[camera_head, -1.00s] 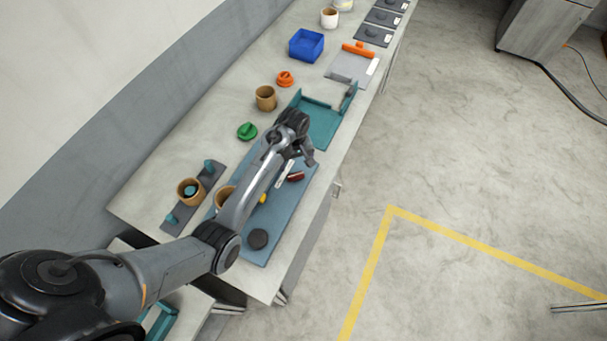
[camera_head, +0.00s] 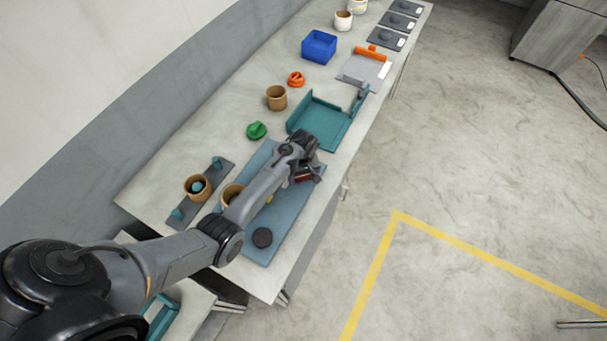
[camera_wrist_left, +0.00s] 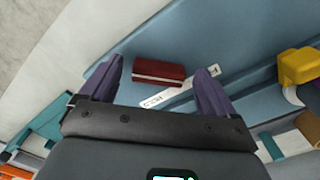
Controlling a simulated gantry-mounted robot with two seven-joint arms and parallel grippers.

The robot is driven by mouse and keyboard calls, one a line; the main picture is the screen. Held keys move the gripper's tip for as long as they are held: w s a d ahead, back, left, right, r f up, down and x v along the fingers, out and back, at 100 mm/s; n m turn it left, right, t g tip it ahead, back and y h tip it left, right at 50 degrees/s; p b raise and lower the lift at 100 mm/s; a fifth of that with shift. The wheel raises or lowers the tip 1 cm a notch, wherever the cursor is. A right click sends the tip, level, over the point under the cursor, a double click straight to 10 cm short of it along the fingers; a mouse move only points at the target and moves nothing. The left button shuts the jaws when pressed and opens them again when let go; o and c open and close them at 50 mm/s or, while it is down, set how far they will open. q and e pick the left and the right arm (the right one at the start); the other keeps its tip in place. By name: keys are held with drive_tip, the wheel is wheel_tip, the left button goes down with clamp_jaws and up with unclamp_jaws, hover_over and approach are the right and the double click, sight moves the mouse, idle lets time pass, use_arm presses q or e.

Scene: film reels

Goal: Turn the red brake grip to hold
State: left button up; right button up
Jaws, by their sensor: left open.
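The red brake grip (camera_head: 304,179) is a dark red bar with a pale stripe on the blue-grey panel (camera_head: 258,158); my gripper partly covers it in the head view. In the left wrist view the red brake grip (camera_wrist_left: 158,73) lies crosswise between and ahead of my fingers. A white label strip (camera_wrist_left: 181,91) runs slanted beside it, its lettering too small to read surely. My left gripper (camera_head: 311,171) is over the grip, open and empty; its two fingers (camera_wrist_left: 158,78) stand on either side of the grip, seemingly apart from it. My right gripper is not seen.
A teal tray (camera_head: 318,135), a green knob (camera_head: 257,130) and a wooden cup (camera_head: 277,97) stand farther along the bench. Open floor lies right of the bench.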

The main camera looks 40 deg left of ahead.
use_arm(q)
drive_tip(key=c, duration=1.1)
drive_tip(key=shift+o, duration=0.2)
